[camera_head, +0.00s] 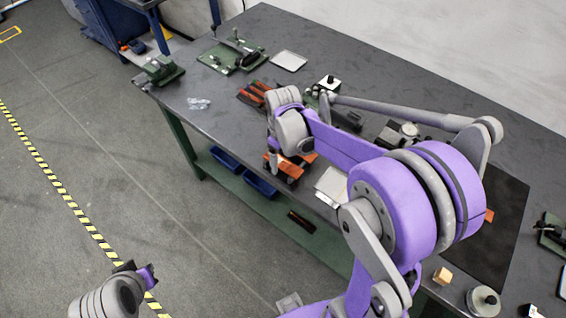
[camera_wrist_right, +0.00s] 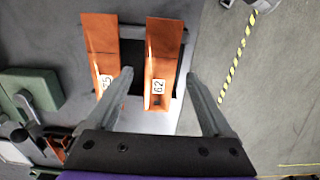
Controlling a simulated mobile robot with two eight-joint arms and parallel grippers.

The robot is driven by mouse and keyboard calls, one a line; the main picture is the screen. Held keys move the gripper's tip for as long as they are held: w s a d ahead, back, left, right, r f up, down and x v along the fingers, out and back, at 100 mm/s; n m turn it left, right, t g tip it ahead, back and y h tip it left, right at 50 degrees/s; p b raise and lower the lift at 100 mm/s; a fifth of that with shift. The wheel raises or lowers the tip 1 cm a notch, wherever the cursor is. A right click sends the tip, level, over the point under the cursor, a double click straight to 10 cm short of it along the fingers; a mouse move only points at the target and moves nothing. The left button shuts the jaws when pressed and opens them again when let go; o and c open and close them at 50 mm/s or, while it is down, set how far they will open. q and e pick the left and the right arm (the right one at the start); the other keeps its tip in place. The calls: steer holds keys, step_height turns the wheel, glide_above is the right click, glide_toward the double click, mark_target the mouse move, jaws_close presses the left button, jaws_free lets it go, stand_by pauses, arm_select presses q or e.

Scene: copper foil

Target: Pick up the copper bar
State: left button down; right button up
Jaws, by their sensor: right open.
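Two orange copper bars lie side by side in the right wrist view, over a dark support. The bar with a white "62" label (camera_wrist_right: 164,50) lies between the fingers of my right gripper (camera_wrist_right: 160,80), which is open. The other bar (camera_wrist_right: 102,45), with a partly hidden label, lies left of the left finger. In the head view, orange bar ends (camera_head: 272,165) show below my right gripper (camera_head: 284,172) at the table's front edge; my arm hides part of them. My left gripper (camera_head: 145,272) is at the lower left, away from the table; its fingers are unclear.
The grey table (camera_head: 215,120) holds a green fixture (camera_head: 232,55), a pale plate (camera_head: 289,61) and red-orange pieces (camera_head: 254,94). A wooden block (camera_head: 442,276) and a round metal piece (camera_head: 483,302) lie at the lower right. Blue bins (camera_head: 260,186) stand on the lower shelf.

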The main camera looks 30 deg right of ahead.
jaws_close()
stand_by(0.4)
